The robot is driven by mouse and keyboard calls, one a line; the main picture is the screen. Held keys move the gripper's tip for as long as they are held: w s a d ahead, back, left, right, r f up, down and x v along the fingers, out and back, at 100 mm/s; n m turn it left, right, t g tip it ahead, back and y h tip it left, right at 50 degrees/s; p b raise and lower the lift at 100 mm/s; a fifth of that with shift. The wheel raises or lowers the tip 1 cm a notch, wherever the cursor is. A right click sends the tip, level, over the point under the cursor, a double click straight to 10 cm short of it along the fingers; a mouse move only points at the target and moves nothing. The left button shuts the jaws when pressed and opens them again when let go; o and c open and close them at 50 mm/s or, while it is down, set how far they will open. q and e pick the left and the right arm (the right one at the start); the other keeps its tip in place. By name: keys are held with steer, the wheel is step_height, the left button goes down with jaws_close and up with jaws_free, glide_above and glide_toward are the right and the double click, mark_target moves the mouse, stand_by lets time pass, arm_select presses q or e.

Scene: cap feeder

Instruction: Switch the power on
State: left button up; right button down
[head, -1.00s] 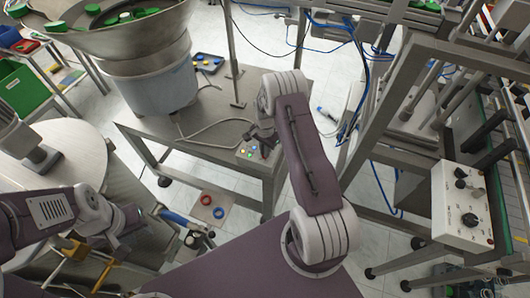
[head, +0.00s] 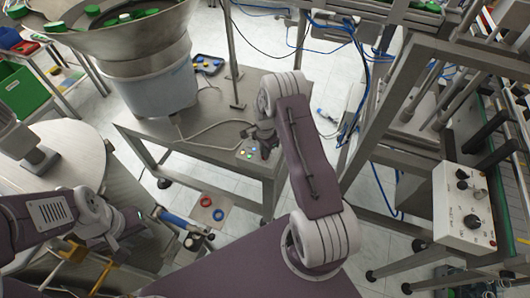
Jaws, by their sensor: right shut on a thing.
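A small grey control box (head: 243,154) with several coloured buttons sits on the front right corner of the steel table under the bowl feeder. My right gripper (head: 264,148) points down at the box's right side. It is shut on a small part there, apparently a switch knob, which the fingers hide. I cannot make out the switch's position. My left gripper (head: 137,218) is at the lower left, away from the box. Its fingers are too small and dark to tell open from shut.
The bowl feeder (head: 150,80) with green caps stands behind the box. A cable (head: 205,135) lies on the steel table (head: 150,135). A larger white control panel (head: 463,210) with dark knobs is at right. Yellow-handled items (head: 73,252) lie near my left arm.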

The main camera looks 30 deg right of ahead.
steer(key=c, duration=1.5)
jaws_free()
step_height(320, 180, up, 9)
steer(key=shift+r+b, duration=0.1)
steer(key=shift+b, duration=0.45)
